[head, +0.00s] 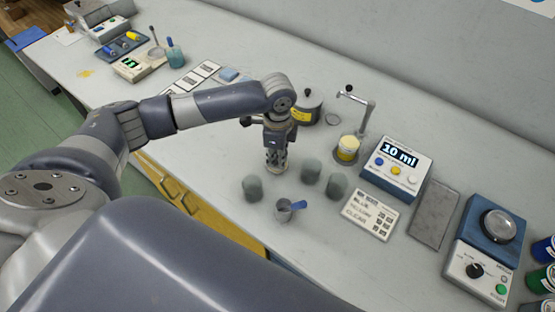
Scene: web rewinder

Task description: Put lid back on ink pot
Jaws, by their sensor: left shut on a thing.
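A dark grey pot (309,108) with a yellow label stands toward the back of the bench, just behind and right of my left gripper. Its top looks dark, with a small knob-like shape above it; I cannot tell how a lid sits there. My right gripper is not in view.
A yellow-filled jar (348,149) stands under a metal spout (365,112).

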